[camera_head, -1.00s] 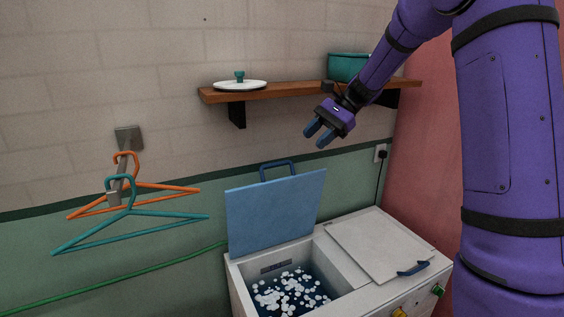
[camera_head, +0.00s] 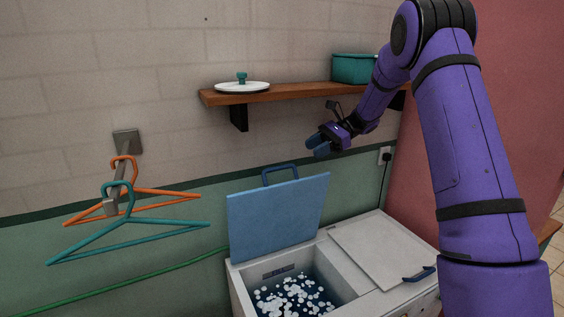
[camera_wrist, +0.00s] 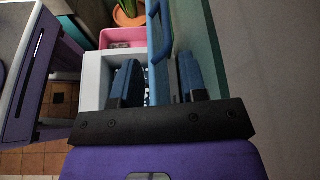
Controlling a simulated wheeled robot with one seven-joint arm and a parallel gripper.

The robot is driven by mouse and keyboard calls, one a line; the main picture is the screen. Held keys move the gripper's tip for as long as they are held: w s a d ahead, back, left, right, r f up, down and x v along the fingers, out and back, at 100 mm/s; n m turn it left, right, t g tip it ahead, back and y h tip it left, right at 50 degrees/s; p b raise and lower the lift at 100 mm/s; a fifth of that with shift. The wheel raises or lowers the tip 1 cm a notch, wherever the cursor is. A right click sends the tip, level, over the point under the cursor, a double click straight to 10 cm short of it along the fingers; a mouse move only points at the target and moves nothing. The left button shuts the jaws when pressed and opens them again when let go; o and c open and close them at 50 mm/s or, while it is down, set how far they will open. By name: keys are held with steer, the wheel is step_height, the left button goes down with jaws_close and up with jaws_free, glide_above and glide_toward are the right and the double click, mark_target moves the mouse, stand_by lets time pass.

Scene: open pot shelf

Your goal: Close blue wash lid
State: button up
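The blue wash lid (camera_head: 278,217) stands raised, nearly upright, at the back of the open wash tub in the head view. Its dark blue loop handle (camera_head: 281,172) is at the top edge. The white washer (camera_head: 238,290) holds dark water with white foam in the open tub. My gripper (camera_head: 318,147) is above and to the right of the handle, apart from it, near the wall. In the wrist view its two blue fingers (camera_wrist: 158,82) are spread with nothing held. The lid shows edge-on beyond and between them (camera_wrist: 154,40).
A second, white lid (camera_head: 382,246) lies shut on the washer's right side. A wooden shelf (camera_head: 290,92) above carries a white pot lid (camera_head: 242,87) and a teal pot (camera_head: 354,68). Orange and teal hangers (camera_head: 130,228) hang on a wall hook at left.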

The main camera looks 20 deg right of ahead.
mark_target(280, 166)
steer(key=x, duration=0.7)
steer(key=w+x, duration=0.1)
steer(key=x, duration=0.3)
steer(key=shift+d+f, duration=0.1)
steer(key=shift+s, duration=0.1)
jaws_close()
